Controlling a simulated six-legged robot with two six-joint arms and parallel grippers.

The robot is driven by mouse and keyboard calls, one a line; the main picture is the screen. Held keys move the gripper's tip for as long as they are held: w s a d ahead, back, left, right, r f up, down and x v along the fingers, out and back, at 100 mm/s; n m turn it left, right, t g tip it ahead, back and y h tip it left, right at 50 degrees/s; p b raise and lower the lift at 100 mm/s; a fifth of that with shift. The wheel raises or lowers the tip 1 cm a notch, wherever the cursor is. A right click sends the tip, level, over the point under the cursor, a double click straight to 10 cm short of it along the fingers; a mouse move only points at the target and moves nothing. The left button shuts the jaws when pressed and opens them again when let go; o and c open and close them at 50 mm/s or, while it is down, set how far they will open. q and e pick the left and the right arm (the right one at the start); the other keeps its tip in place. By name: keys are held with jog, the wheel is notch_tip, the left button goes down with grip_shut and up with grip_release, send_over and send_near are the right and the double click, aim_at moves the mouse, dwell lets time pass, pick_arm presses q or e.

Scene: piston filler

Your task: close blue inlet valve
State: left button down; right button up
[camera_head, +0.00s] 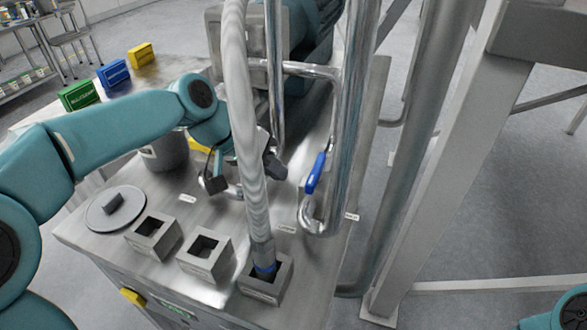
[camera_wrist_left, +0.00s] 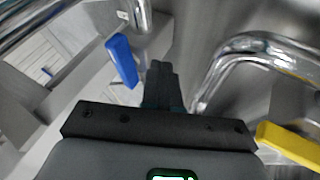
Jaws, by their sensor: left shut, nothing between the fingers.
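The blue inlet valve handle (camera_head: 315,173) sits on a shiny vertical pipe at the right side of the steel machine top in the head view. It slants up and to the right there. In the left wrist view the blue handle (camera_wrist_left: 121,60) is ahead and left of my fingers, apart from them. My left gripper (camera_wrist_left: 161,75) is shut and empty. In the head view my left gripper (camera_head: 272,160) is partly hidden behind the ribbed hose, left of the blue handle. My right gripper is out of view; only a bit of my right arm shows at the lower right corner.
A ribbed hose (camera_head: 250,150) runs down into a square socket (camera_head: 266,282) in front. Two more square sockets and a round lid (camera_head: 115,208) lie to the left. A yellow handle (camera_wrist_left: 290,143) is at the right in the wrist view. A grey frame post (camera_head: 440,150) stands right.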

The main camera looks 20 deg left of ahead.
aim_at(316, 173)
pick_arm(q)
jog(key=d, duration=0.3)
jog(key=shift+d+r+p, duration=0.1)
jog(key=shift+d+p, duration=0.25)
jog(key=shift+p, duration=0.05)
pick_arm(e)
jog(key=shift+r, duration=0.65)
pick_arm(q)
jog(key=shift+w+d, duration=0.1)
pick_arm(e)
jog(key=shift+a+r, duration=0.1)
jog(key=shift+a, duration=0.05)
